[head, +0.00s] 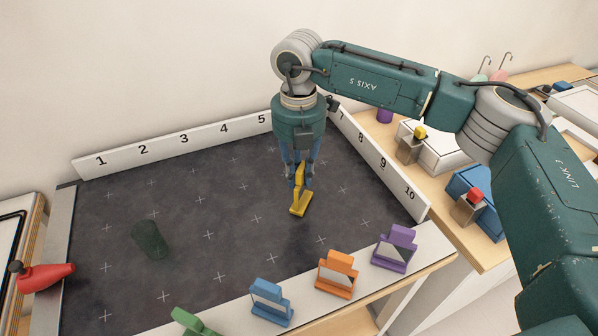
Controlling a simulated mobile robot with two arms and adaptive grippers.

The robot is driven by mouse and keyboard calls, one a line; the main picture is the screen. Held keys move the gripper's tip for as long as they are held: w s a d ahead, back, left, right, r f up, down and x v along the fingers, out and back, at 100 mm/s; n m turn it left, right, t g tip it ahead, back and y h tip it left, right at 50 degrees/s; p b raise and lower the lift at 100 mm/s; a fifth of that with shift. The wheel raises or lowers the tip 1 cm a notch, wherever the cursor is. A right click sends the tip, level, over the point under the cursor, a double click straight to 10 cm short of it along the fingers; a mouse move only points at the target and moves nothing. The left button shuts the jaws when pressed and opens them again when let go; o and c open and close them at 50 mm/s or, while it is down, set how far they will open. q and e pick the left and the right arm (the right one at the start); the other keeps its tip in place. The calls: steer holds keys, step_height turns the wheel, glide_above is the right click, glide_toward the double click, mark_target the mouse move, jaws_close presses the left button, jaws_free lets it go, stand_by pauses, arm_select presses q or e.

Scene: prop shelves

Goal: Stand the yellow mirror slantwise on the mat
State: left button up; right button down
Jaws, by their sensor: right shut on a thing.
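The yellow mirror (300,204) is at the right middle of the dark mat (200,215), which is marked with small white crosses. My right gripper (301,172) points down over it and is shut on its upper part. The fingers cover part of the mirror. Its foot looks to be at or just above the mat; I cannot tell whether it touches. My left gripper is not in view.
A dark green cylinder (150,240) stands on the mat's left part. Purple (395,248), orange (337,274), blue (271,302) and green (192,322) mirrors line the front ledge. Numbered white walls (180,145) edge the back and right. A red-handled object (42,276) lies at the left edge.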

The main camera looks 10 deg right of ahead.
steer(key=c, duration=1.5)
jaws_free()
step_height(320, 180, up, 12)
steer(key=shift+f, duration=0.1)
steer(key=shift+r+p, duration=2.4)
steer(key=shift+r, duration=1.15)
